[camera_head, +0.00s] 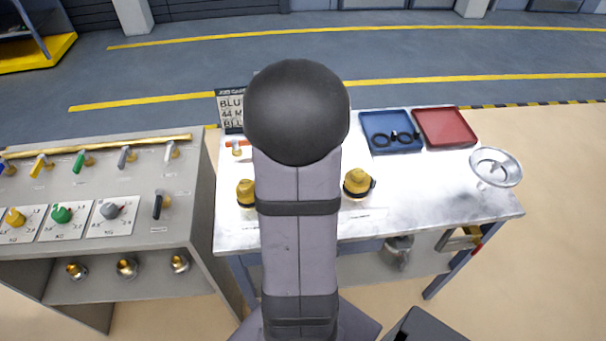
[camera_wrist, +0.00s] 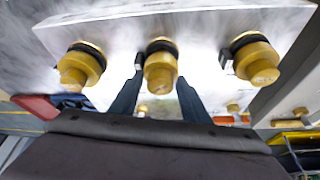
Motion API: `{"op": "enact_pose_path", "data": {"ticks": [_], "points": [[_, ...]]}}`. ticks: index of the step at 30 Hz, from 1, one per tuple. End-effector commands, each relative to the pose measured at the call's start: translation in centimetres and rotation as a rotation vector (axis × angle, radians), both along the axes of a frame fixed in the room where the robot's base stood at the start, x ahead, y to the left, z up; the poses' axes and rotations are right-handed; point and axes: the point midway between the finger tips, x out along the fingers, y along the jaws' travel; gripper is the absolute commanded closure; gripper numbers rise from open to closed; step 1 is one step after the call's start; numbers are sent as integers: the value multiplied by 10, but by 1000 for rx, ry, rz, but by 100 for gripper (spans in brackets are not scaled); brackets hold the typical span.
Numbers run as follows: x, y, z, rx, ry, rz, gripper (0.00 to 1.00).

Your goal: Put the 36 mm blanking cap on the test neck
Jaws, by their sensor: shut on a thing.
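Several yellow caps with black rings show. In the head view one stands on the table left of my arm (camera_head: 246,188) and one right of it (camera_head: 357,181). The wrist view shows three in a row: left cap (camera_wrist: 80,66), middle cap (camera_wrist: 160,70) and right cap (camera_wrist: 257,63). My gripper (camera_wrist: 160,92) has its two dark fingers either side of the middle cap and is shut on it. My arm hides the gripper and this cap in the head view. I cannot read which cap is 36 mm, nor make out the test neck.
A blue tray (camera_head: 374,148) with black rings and a red tray (camera_head: 462,140) lie at the table's back right. A metal dish (camera_head: 497,167) stands at the right edge. A partly hidden sign (camera_head: 230,103) is at the back left. A valve panel (camera_head: 150,178) stands left.

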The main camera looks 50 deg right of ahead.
Motion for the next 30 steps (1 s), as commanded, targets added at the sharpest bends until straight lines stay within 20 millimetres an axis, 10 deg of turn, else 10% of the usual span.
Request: {"op": "enact_pose_path", "data": {"ticks": [12,13,15,30], "points": [[0,0,-11,0,0,0,79],[0,0,-10,0,0,0,53],[0,0,-10,1,1,0,36],[-4,0,-11,5,8,-3,36]]}}
